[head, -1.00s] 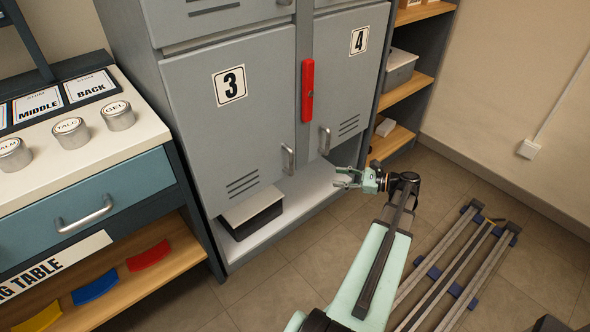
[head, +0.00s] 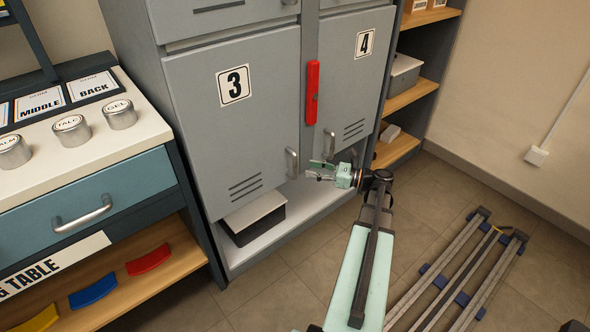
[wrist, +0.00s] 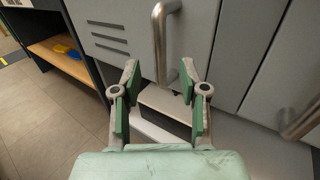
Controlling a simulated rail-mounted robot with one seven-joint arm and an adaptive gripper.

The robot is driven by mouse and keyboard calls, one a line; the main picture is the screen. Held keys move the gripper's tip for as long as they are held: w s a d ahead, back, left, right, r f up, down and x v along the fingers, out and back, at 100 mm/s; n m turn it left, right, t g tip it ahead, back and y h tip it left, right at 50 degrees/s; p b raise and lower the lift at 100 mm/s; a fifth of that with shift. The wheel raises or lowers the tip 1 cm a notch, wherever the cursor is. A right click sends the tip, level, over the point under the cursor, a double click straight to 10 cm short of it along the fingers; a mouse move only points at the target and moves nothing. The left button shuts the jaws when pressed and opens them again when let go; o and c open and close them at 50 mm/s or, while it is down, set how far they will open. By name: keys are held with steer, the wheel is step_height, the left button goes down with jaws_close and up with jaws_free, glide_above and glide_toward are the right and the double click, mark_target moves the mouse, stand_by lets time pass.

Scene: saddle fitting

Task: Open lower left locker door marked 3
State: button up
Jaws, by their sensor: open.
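The grey locker door marked 3 (head: 232,125) is shut at the lower left of the locker. Its upright bar handle (head: 291,163) is near the door's lower right edge. My gripper (head: 312,170) is open, just right of that handle in the head view and apart from it. In the wrist view the handle of door 3 (wrist: 160,45) stands ahead, in line with the gap between the open fingers (wrist: 158,88). The gap between the fingers is empty.
Door 4 (head: 355,75) is shut, with its own handle (head: 328,145) close to my gripper. A red bar (head: 312,92) is on the post between the doors. A lidded box (head: 254,219) sits on the ledge below door 3. The fitting table (head: 135,128) stands at left.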

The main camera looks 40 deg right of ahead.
mark_target(295, 175)
steer(key=b+x, duration=0.1)
steer(key=x, duration=0.5)
steer(key=shift+w+a+b, duration=0.2)
steer(key=shift+w+b, duration=0.1)
steer(key=shift+w, duration=0.05)
steer(key=shift+c, duration=0.3)
jaws_close()
